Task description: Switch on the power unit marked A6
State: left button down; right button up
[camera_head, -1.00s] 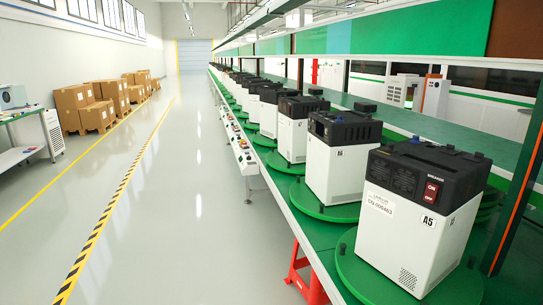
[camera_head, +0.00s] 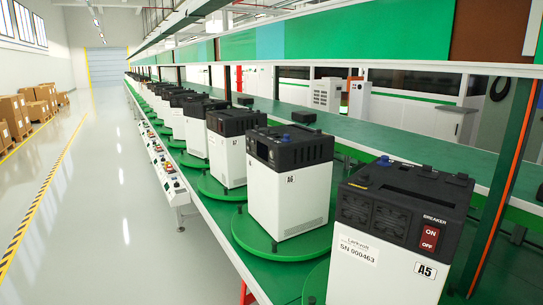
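The power unit marked A6 (camera_head: 288,195) is a white box with a black top, standing on a round green turntable (camera_head: 255,241) in the middle of the view. Its A6 label is on the white side facing me. No red switch shows on its visible faces. In front of it, to the right, stands the unit marked A5 (camera_head: 385,250), with a red breaker switch (camera_head: 430,238) reading ON and OFF on its black upper part. Neither of my grippers is in view.
The unit marked A7 (camera_head: 228,155) and several more recede along the green line. A control rail (camera_head: 165,167) with buttons runs along the line's left edge. The grey floor aisle (camera_head: 110,220) is open. Cardboard boxes (camera_head: 12,115) stand far left. A dark post (camera_head: 503,190) rises at right.

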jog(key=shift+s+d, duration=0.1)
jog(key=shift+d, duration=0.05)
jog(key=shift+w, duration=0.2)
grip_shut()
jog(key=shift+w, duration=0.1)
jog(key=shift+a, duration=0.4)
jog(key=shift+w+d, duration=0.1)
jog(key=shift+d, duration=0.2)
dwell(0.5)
